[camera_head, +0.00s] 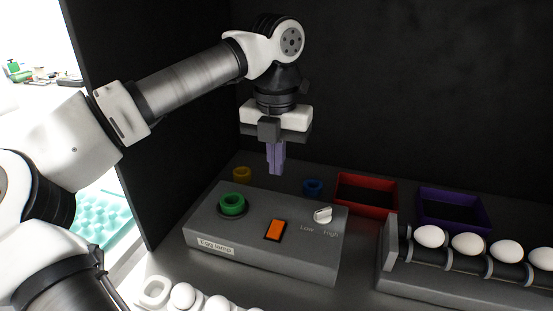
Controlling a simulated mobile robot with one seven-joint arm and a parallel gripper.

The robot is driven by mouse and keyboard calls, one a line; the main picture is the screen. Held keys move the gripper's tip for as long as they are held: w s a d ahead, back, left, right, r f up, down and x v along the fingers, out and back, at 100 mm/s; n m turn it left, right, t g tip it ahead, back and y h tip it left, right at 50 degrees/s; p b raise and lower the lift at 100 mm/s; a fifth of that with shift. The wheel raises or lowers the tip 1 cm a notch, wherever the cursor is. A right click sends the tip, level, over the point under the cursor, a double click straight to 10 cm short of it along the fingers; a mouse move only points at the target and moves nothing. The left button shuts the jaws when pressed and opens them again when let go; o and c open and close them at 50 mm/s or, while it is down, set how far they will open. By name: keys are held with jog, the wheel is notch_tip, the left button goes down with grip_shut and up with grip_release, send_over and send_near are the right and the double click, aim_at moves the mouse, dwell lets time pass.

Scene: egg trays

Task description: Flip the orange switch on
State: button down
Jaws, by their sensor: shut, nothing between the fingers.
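The orange switch (275,230) is a rocker in a black frame on the sloped top of a grey box (265,263) labelled "Egg lamp". I cannot tell which side of the rocker is pressed. My gripper (276,172) points down with its purple fingers together and empty. It hangs above and behind the box, apart from the switch. A green ring (232,204) sits on the box's left part. A white knob (322,215) marked "Low" and "High" is on its right part.
A yellow ring (242,174) and a blue ring (313,187) lie behind the box. A red tray (367,212) and a purple tray (490,223) stand at right. Several white eggs (431,237) rest on a roller rack. Dark walls enclose the back and left. More eggs (183,296) sit at front left.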

notch_tip(320, 180, up, 14)
jog(key=s+p, duration=0.2)
jog(key=shift+a, duration=0.3)
jog(key=shift+f, duration=0.15)
